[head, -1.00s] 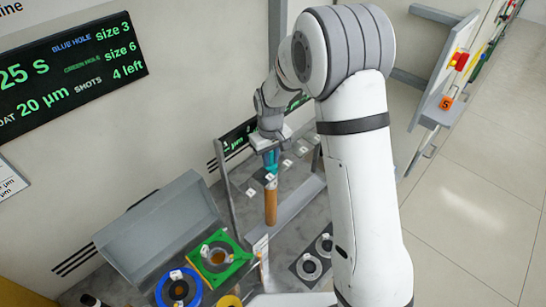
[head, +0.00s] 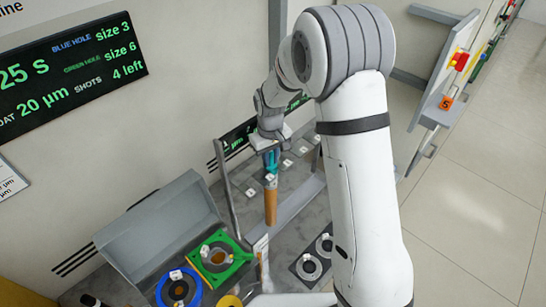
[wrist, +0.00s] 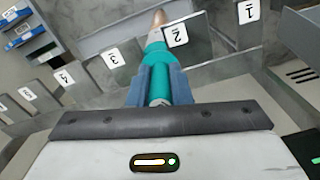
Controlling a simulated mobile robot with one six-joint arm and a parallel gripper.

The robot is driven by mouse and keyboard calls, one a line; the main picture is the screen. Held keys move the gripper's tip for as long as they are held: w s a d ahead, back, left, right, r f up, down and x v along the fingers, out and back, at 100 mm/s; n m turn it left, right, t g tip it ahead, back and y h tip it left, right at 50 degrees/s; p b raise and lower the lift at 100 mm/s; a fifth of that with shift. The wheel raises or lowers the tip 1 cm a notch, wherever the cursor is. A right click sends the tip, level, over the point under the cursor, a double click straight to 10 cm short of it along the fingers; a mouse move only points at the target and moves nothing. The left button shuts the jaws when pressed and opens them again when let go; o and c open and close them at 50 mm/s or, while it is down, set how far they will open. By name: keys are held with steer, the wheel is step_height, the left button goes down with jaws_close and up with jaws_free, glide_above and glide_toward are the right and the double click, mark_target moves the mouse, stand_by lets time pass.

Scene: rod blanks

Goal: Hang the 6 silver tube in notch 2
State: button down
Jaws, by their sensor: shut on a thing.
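The tube hangs down close to the notched rack rail. In the wrist view the teal part (wrist: 150,65) runs away from the jaws and its far end lies beside the notch 2 tag (wrist: 175,36), on the side toward the notch 3 tag (wrist: 113,58). I cannot tell whether the tube touches the rail or sits in a notch. No separate silver tube is clearly visible.
The notch 1 tag (wrist: 248,12) and notch 4 tag (wrist: 64,77) flank the middle ones. A green square holder (head: 240,262), a blue ring (head: 163,292) and a grey open lid (head: 155,235) stand left of the rack. A dark plate with rings (head: 308,266) lies right.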

steer(key=shift+f+b, duration=0.35)
steer(key=shift+f, duration=0.05)
stand_by(0.4)
steer(key=c, duration=1.2)
jaws_free()
steer(key=shift+c, duration=0.2)
